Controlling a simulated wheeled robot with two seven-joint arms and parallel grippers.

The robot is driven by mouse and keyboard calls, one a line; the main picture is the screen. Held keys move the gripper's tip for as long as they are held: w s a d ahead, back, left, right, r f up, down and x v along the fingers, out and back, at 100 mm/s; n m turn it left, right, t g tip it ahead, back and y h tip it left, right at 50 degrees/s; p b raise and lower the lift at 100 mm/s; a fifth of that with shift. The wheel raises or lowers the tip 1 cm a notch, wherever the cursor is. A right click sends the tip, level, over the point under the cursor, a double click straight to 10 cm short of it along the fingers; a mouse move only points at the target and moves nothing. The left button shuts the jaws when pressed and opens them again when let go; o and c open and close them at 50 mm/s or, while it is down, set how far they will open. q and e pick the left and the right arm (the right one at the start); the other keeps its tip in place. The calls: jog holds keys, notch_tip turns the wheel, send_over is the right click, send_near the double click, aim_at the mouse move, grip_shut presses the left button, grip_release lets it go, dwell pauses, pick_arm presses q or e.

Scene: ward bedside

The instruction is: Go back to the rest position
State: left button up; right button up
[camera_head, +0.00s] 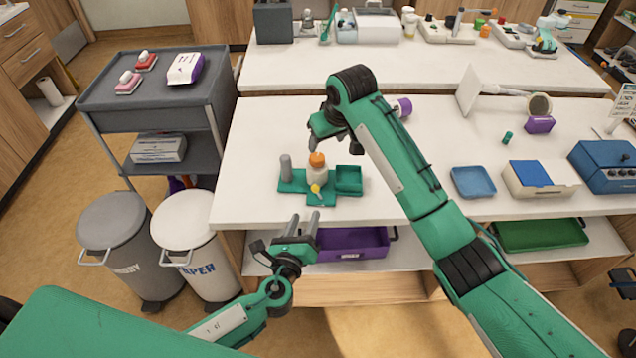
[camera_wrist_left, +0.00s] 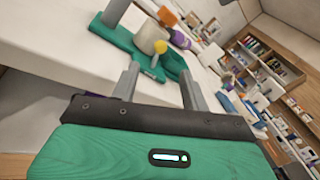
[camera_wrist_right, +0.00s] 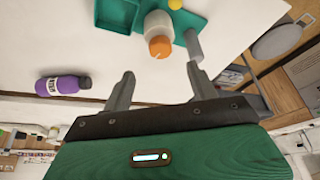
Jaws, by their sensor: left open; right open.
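My left gripper (camera_head: 303,224) is open and empty in front of the counter's front edge, below the green stand; its two fingers also show apart in the left wrist view (camera_wrist_left: 158,82). My right gripper (camera_head: 318,138) is open above the counter, just behind the bottle, partly hidden by its own wrist in the head view. Its parted fingers show empty in the right wrist view (camera_wrist_right: 159,78). A white bottle with an orange cap (camera_head: 317,168) stands upright on the green stand (camera_head: 291,186), apart from both grippers.
The stand carries a grey post (camera_head: 286,168), a yellow knob (camera_head: 315,189) and a square green tray (camera_head: 349,180). A blue tray (camera_head: 473,182) is to the right. A grey cart (camera_head: 150,95) and two bins stand left.

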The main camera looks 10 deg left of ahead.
pick_arm(q)
jog(key=shift+s, duration=1.55)
